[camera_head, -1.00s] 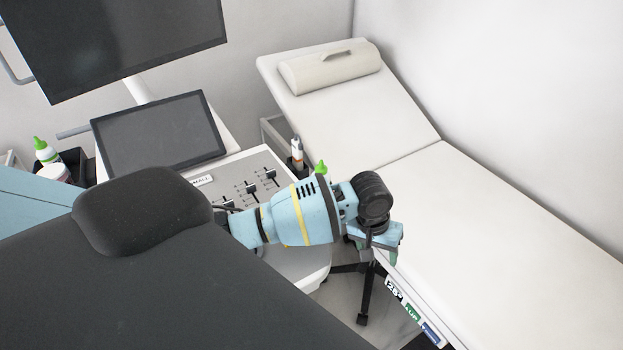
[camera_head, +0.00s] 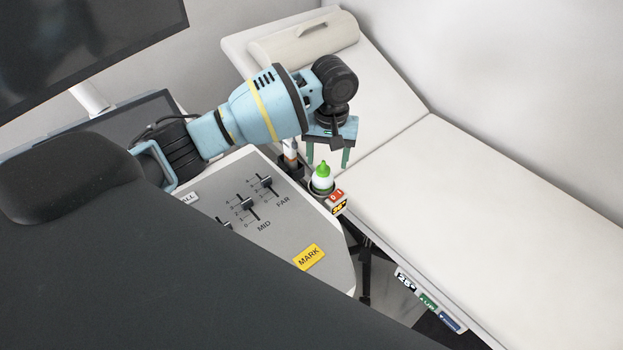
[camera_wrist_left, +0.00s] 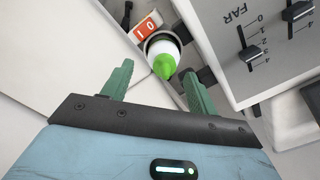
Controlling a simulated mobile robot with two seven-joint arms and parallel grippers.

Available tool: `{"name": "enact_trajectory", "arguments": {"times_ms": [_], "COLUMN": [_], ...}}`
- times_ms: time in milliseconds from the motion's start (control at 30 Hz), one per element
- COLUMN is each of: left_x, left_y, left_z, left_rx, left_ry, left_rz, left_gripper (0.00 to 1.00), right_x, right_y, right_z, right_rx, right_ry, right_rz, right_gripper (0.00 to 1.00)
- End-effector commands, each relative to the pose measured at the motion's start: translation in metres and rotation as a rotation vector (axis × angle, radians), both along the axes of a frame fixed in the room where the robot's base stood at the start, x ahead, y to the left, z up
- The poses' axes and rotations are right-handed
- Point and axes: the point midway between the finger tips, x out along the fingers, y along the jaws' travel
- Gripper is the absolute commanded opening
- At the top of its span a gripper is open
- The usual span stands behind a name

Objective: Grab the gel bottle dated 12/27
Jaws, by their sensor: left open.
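A white gel bottle with a green nozzle cap (camera_head: 322,178) stands upright in a dark holder at the right edge of the ultrasound console. It also shows in the left wrist view (camera_wrist_left: 164,60), ahead of and between the fingers. No date on the bottle is readable. My left gripper (camera_head: 331,158) is open and empty, its green fingers pointing down, close above and behind the bottle. In the left wrist view the open fingers (camera_wrist_left: 154,85) show with the bottle's cap near the right finger. My right gripper is not in view.
The console panel (camera_head: 215,205) with sliders and a yellow MARK label lies left of the bottle. A white exam couch (camera_head: 450,200) fills the right. A red-and-white tag (camera_head: 336,197) is by the holder. Another holder item (camera_head: 290,150) stands behind the bottle.

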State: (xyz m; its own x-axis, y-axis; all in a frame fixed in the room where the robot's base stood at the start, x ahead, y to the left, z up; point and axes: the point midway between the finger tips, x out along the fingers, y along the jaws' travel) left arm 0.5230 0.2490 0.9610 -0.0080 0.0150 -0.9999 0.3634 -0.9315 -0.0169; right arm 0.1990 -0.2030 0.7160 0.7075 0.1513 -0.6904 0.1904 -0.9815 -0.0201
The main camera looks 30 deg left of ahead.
Motion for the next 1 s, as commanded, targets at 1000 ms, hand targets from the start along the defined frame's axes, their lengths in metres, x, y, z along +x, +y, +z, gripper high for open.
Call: {"name": "enact_trajectory", "arguments": {"times_ms": [1000], "left_x": [-0.002], "left_y": [0.005], "left_z": [-0.055], "left_rx": [0.003], "left_ry": [0.004], "left_rz": [0.002], "left_gripper": [0.59], "right_x": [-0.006], "right_y": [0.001], "right_z": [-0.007], "right_rx": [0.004], "right_ry": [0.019], "right_rz": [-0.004], "right_gripper": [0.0]}}
